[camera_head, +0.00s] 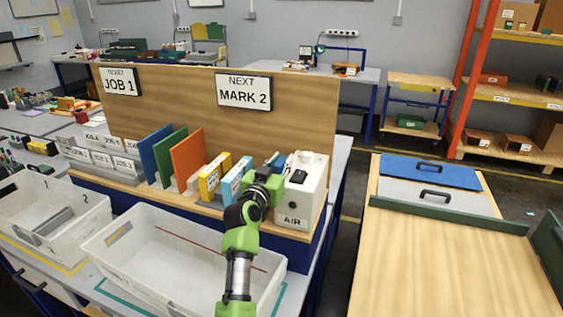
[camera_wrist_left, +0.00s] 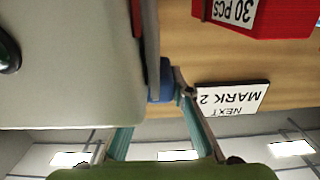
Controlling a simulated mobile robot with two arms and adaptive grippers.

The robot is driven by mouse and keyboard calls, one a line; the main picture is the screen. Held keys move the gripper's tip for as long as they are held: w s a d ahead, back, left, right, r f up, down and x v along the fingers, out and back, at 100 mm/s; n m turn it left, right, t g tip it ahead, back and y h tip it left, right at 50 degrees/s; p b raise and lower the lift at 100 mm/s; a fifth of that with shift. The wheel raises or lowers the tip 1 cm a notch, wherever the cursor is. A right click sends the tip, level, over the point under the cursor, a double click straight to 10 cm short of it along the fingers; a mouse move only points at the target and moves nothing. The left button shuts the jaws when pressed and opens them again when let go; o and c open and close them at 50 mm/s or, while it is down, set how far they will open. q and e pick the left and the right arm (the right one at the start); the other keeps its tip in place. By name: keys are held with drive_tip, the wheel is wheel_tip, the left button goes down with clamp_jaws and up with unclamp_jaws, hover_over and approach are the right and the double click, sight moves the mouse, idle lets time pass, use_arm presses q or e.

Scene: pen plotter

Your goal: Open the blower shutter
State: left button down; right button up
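The blower is a white box (camera_head: 302,190) labelled AIR, at the right end of the wooden rack, with a dark green button on its front. In the left wrist view the box (camera_wrist_left: 70,70) fills the left side, with a narrow red strip on its edge. My left gripper (camera_head: 276,160) is at the left side of the box. Its teal fingers reach toward a small blue piece (camera_wrist_left: 160,82) beside the box edge. Contact and finger closure are unclear. The shutter is not clearly visible in the head view. My right gripper is out of view.
Yellow and blue boxes (camera_head: 212,178) stand left of my gripper, with coloured panels (camera_head: 172,158) beyond. A NEXT MARK 2 sign (camera_head: 244,92) is on the wooden backboard. White bins (camera_head: 165,250) stand in front. A wooden-topped table (camera_head: 440,260) is to the right.

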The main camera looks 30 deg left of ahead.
use_arm(q)
wheel_tip(320, 180, up, 10)
drive_tip(key=p, duration=0.8)
drive_tip(key=shift+r, duration=0.1)
drive_tip(key=c, duration=1.8)
unclamp_jaws()
drive_tip(key=shift+s+f, duration=0.15)
drive_tip(key=shift+f, duration=0.05)
drive_tip(key=v, duration=1.1)
drive_tip(key=shift+s, duration=0.3)
